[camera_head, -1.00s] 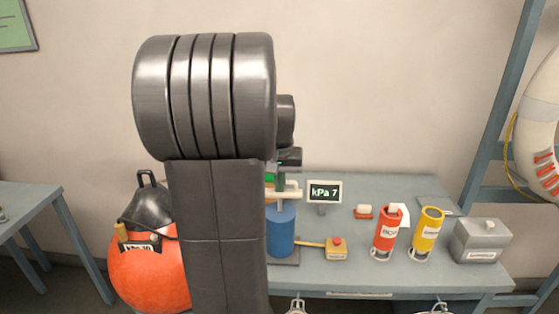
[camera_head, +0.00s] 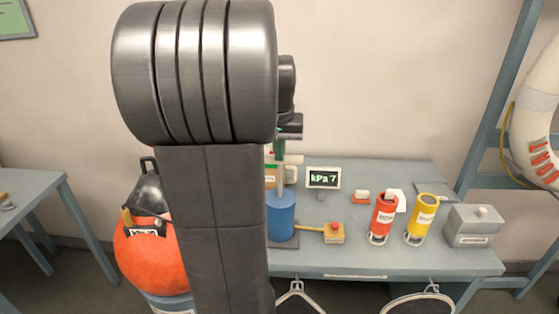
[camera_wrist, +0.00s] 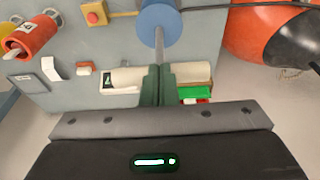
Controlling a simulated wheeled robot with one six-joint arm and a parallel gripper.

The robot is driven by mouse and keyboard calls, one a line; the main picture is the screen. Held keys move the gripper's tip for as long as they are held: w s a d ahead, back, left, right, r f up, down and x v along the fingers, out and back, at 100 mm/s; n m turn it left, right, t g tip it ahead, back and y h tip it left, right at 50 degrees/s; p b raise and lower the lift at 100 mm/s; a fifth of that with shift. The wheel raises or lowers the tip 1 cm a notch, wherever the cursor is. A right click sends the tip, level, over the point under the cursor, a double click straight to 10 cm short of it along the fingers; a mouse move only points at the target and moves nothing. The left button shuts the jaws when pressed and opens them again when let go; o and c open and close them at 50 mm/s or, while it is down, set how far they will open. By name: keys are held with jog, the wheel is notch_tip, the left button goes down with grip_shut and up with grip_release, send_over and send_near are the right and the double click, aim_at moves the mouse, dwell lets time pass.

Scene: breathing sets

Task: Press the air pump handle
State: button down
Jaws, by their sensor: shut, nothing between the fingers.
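The blue air pump (camera_head: 281,217) stands upright on the bench, partly behind my arm in the head view. Its blue top (camera_wrist: 160,14) shows in the wrist view, with a grey rod running to the cream bar handle (camera_wrist: 128,77). Part of the handle (camera_head: 291,174) also shows in the head view. My gripper (camera_wrist: 159,72) has its two green fingers shut together, empty, in front of the handle's middle. The fingers hide that middle; I cannot tell whether they touch it. My gripper (camera_head: 280,157) is above the pump in the head view.
A display (camera_head: 323,179) behind the pump reads "kPa 7". A yellow box with a red button (camera_head: 334,232) sits right of the pump. Red (camera_head: 382,220) and yellow (camera_head: 421,222) cylinders and a grey box (camera_head: 473,226) stand further right. An orange ball (camera_head: 150,260) is at left.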

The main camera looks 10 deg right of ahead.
jog(key=v, duration=0.7)
jog(key=shift+w+r, duration=0.15)
dwell(1.5)
notch_tip(320, 180, up, 8)
jog(key=s+t, duration=0.1)
jog(key=shift+s+r+t+h, duration=0.25)
jog(key=shift+s+t+h, duration=0.05)
jog(key=shift+s, duration=0.1)
jog(key=shift+a, duration=0.1)
jog(key=x, duration=0.4)
jog(key=p+x, duration=0.1)
jog(key=x, duration=0.9)
jog(key=shift+s+a+f, duration=0.1)
jog(key=shift+s+f, duration=0.05)
jog(key=shift+s, duration=0.15)
